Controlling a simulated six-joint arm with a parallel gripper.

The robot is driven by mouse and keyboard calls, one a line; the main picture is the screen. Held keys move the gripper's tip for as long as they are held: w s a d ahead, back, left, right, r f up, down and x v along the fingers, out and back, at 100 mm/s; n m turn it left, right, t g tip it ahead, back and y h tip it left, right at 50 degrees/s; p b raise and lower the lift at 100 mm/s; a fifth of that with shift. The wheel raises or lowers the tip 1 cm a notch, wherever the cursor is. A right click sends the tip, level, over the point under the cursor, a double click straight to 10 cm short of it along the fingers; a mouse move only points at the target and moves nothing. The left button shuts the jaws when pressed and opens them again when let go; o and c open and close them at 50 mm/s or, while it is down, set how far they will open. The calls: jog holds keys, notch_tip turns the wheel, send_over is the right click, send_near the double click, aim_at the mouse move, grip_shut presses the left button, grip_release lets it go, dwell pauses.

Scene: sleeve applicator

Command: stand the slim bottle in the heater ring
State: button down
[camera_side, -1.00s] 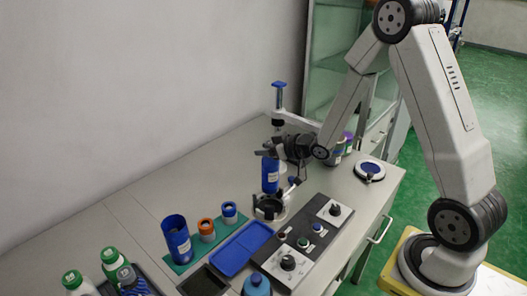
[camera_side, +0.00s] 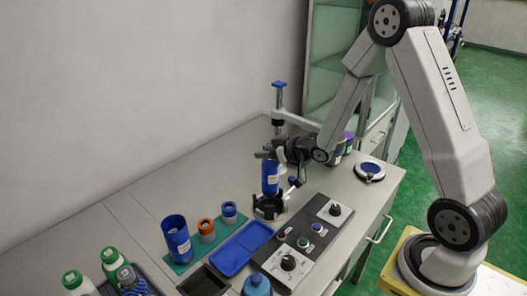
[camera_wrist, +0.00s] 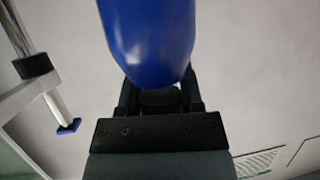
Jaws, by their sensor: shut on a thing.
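The slim bottle (camera_side: 270,181) is blue with a pale label and is upright in the side view. My gripper (camera_side: 270,156) is shut on its upper part. The bottle's lower end is at the black heater ring (camera_side: 268,207), and the ring's near side hides its base. I cannot tell whether the base touches the bottom of the ring. In the wrist view, the bottle (camera_wrist: 150,40) fills the top middle in front of the gripper (camera_wrist: 160,95), and the ring is not visible.
A post with a blue top (camera_side: 279,100) stands behind the ring. A control panel (camera_side: 305,240) with knobs lies in front. A blue tray (camera_side: 240,248), a blue cup (camera_side: 176,236) and several small containers stand to the left. A round pad (camera_side: 369,171) lies at right.

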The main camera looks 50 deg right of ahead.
aim_at(266, 161)
jog(key=shift+f, duration=3.5)
grip_release()
